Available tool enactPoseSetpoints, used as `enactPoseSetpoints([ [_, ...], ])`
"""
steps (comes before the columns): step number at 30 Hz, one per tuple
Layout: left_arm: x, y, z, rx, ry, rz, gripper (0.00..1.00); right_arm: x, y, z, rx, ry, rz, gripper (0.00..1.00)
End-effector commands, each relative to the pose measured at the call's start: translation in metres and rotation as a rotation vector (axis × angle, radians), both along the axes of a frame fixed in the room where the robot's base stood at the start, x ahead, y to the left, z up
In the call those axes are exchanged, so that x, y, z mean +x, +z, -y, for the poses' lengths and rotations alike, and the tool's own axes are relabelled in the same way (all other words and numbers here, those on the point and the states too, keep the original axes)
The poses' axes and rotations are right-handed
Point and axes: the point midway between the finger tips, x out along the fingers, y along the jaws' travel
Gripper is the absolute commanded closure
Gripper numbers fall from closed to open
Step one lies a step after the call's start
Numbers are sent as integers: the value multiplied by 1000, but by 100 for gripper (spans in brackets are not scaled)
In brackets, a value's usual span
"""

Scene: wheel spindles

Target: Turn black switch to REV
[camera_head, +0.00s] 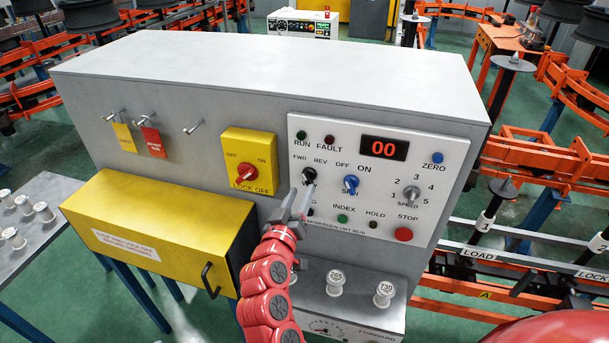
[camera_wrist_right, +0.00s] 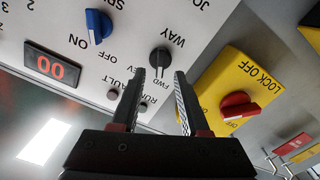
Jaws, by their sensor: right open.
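The black switch (camera_head: 309,174) is on the white control panel (camera_head: 450,150), below the FWD and REV labels. In the wrist view the black switch (camera_wrist_right: 160,58) shows just beyond my fingertips, and its handle appears to point toward FWD. My right gripper (camera_head: 299,196) is open and empty, with its fingers just below the switch in the head view. In the wrist view the right gripper (camera_wrist_right: 160,74) has one finger on each side of the switch's line. Whether a finger touches it I cannot tell. The REV label is partly hidden in the wrist view. My left gripper is out of view.
A blue knob (camera_head: 351,185), a speed knob (camera_head: 411,194) and a red STOP button (camera_head: 403,234) share the panel. A yellow lock-off box (camera_head: 250,150) with a red knob (camera_head: 246,173) stands out to the left. Weights (camera_head: 335,281) sit on the ledge below.

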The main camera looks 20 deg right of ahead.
Motion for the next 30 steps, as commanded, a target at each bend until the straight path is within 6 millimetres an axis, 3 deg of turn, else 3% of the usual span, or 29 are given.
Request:
enactPoseSetpoints([
  [1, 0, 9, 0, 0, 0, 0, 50, 8, 5, 7, 0, -3, -1, 55],
  [7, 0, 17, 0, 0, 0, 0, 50, 29, 2, 19, -1, 0, 1, 55],
  [18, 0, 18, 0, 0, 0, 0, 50, 34, 1, 22, 1, 3, 3, 55],
  [26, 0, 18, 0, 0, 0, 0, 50, 34, 0, 22, 1, 3, 2, 100],
  [30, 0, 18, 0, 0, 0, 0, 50, 34, 0, 22, 1, 3, 2, 100],
])
